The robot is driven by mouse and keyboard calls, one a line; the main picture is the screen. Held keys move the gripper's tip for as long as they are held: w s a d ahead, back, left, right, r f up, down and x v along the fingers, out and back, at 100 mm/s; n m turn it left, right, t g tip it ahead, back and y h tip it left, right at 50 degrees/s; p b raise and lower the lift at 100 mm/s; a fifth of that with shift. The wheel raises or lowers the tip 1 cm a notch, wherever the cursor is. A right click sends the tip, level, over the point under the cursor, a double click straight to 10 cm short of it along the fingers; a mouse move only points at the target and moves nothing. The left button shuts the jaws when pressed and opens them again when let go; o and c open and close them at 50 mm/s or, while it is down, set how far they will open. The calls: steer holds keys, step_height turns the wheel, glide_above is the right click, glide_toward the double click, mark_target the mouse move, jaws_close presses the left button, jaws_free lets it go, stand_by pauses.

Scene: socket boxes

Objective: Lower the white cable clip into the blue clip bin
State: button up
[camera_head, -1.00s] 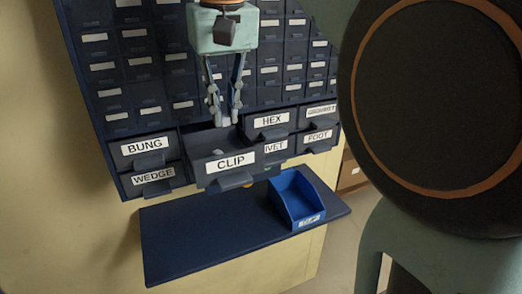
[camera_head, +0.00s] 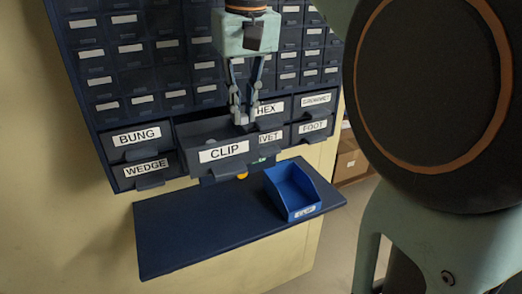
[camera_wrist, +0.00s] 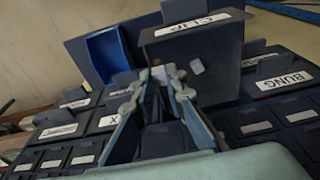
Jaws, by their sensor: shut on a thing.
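My gripper (camera_head: 242,118) points down at the right part of the open CLIP drawer (camera_head: 224,152). Its fingers are shut on a small white cable clip (camera_wrist: 159,74), which shows between the fingertips in the wrist view (camera_wrist: 155,82). Another small white piece (camera_wrist: 196,66) lies inside the CLIP drawer (camera_wrist: 226,85). The blue clip bin (camera_head: 299,206) stands on the dark shelf below and to the right of my gripper; it also shows at the upper left of the wrist view (camera_wrist: 105,55). The head view does not show the held clip clearly.
Closed drawers marked BUNG (camera_head: 137,138), WEDGE (camera_head: 146,168) and HEX (camera_head: 270,108) flank the open drawer. A small yellow thing (camera_head: 242,176) peeks out below it. Cardboard boxes (camera_head: 350,160) stand behind at right.

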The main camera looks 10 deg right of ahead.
steer(key=w+d+f+b, duration=0.2)
steer(key=d+f+b, duration=0.2)
steer(key=d+f, duration=0.3)
steer(key=w+d+f+b, duration=0.2)
steer(key=d+f+b, duration=0.3)
steer(key=f, duration=0.9)
steer(key=shift+w+d, duration=0.35)
steer(key=shift+d, duration=0.55)
steer(key=shift+f, duration=0.15)
steer(key=b, duration=0.5)
glide_toward(295, 202)
steer(key=shift+s+a+f, duration=0.4)
steer(key=shift+s+a, duration=0.1)
steer(key=shift+s, duration=0.2)
steer(key=shift+s+a+f, duration=0.4)
steer(key=shift+s+a, duration=0.1)
steer(key=shift+s, duration=0.2)
steer(key=shift+f+b, duration=0.95)
steer(key=shift+f, duration=0.85)
steer(key=o, duration=0.8)
steer(key=shift+r, duration=0.15)
